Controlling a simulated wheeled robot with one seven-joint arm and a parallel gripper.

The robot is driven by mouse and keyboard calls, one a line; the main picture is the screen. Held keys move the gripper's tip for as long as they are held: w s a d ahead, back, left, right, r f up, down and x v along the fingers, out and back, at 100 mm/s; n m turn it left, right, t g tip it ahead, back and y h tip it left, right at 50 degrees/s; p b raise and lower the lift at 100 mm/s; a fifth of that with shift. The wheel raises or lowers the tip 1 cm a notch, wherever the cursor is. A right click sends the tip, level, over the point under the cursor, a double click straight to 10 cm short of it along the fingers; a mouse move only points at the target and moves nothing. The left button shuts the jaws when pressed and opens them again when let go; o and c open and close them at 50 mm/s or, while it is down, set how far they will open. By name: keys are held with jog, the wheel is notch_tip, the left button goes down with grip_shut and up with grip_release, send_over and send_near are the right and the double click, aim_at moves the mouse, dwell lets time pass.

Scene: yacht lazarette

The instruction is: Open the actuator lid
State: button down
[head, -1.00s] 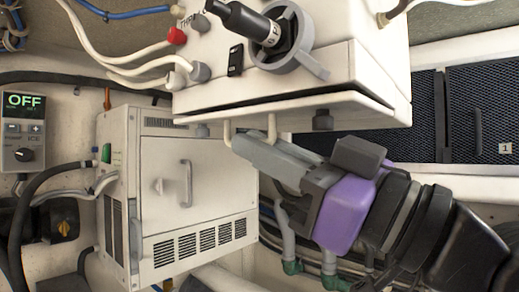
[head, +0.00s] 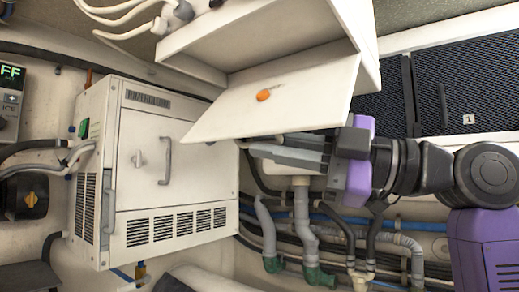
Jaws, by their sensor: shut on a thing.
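The actuator lid (head: 300,95) is a white panel hanging at a slant below the white box (head: 345,30) at the top of the head view. An orange spot (head: 263,95) shows on the panel. My gripper (head: 262,150) is just under the lid's lower edge, its grey fingers pointing left. It is shut on the lid's handle (head: 290,139), which is mostly hidden by the fingers and the lid.
A white cabinet (head: 150,185) with a handle and vents stands at the left. Grey pipes (head: 301,225) with green fittings and dark hoses run below my gripper. Dark mesh panels (head: 470,85) line the right wall.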

jog(key=shift+w+d+f+n+g+h, duration=0.15)
jog(key=shift+w+d+f+n, duration=0.05)
jog(key=shift+w+d+n, duration=0.35)
jog(key=shift+w+d+f+n+g+h, duration=0.1)
jog(key=shift+w+d+f+n+g, duration=0.1)
jog(key=shift+w+d+n, duration=0.4)
jog(key=shift+w+d+f+n+g+h, duration=0.15)
jog(key=shift+w+d+n, duration=0.2)
jog(key=shift+w, duration=0.35)
jog(key=c, duration=1.5)
grip_release()
jog(key=shift+c, duration=0.2)
jog(key=v, duration=0.7)
jog(key=shift+d+b, duration=0.35)
jog(key=shift+b, duration=0.05)
jog(key=shift+s, duration=0.1)
